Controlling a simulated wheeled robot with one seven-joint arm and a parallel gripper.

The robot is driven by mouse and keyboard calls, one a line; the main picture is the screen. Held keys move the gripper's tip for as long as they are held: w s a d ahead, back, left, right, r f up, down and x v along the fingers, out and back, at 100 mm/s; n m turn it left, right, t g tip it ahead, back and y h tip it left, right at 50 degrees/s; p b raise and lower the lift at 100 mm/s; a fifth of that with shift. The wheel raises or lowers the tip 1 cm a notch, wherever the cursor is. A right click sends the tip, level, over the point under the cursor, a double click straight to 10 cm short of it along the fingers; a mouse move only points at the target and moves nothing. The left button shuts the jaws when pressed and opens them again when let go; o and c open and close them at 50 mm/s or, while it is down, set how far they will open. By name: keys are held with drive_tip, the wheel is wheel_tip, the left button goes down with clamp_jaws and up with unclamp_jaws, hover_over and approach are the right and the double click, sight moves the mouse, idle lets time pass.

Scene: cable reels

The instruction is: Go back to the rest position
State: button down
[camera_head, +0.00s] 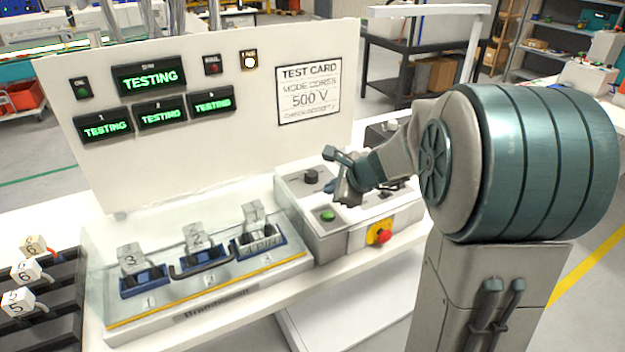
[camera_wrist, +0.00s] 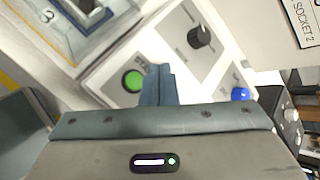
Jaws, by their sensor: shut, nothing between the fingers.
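My gripper (camera_head: 345,178) is above the grey control box (camera_head: 323,243), near its green button (camera_head: 327,215). Its fingers are together and empty. In the wrist view the shut fingers (camera_wrist: 158,86) lie just right of the green button (camera_wrist: 133,81), with a black knob (camera_wrist: 200,36) beyond them. Whether the fingertips touch the box cannot be told. My arm reaches in from the right and hides part of the box's right side.
The panel displays (camera_head: 149,77) read TESTING. A red emergency stop (camera_head: 380,234) is on the box's front. A dark rack (camera_head: 55,300) with numbered blocks stands at left.

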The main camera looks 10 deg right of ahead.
drive_tip(key=s+a+r+n+g, duration=0.1)
drive_tip(key=s+a+n+g, duration=0.1)
drive_tip(key=s+n, duration=0.45)
drive_tip(key=s+a+r+n+g, duration=0.1)
drive_tip(key=s+a+n, duration=0.2)
drive_tip(key=s+n, duration=0.35)
drive_tip(key=s+d+n+g+h, duration=0.1)
drive_tip(key=s+d+n+h, duration=0.1)
drive_tip(key=s+n, duration=0.2)
drive_tip(key=s+d+f+n+g+h, duration=0.1)
drive_tip(key=s+n, duration=0.3)
drive_tip(key=s, duration=0.6)
drive_tip(key=shift+d+h, duration=0.7)
drive_tip(key=shift+h, duration=0.1)
